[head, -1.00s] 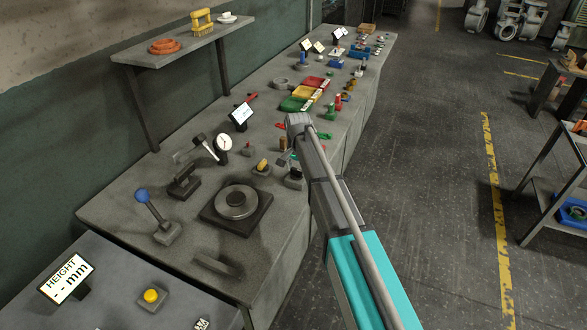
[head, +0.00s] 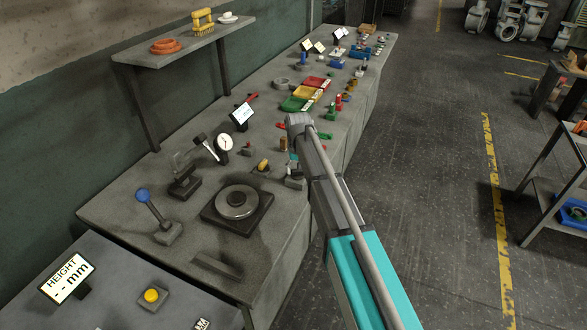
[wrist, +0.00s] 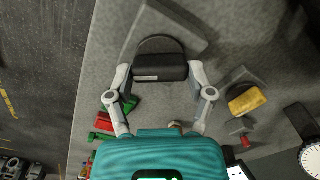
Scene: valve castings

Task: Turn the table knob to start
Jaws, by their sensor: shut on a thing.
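The table knob (wrist: 160,68) is a black bar-shaped knob with a pale mark on its face, on a grey wedge-shaped base (wrist: 180,22) near the table's edge. In the wrist view my gripper (wrist: 161,78) has one finger on each side of the knob and is shut on it. In the head view the base (head: 294,183) shows beside my arm, and my arm and gripper hide most of the knob.
A yellow knob (head: 263,165) on its own grey base and a small red button (head: 247,149) are close by. A round turntable (head: 237,203) and a dial gauge (head: 224,143) stand on the bench. Coloured trays (head: 303,97) lie farther back.

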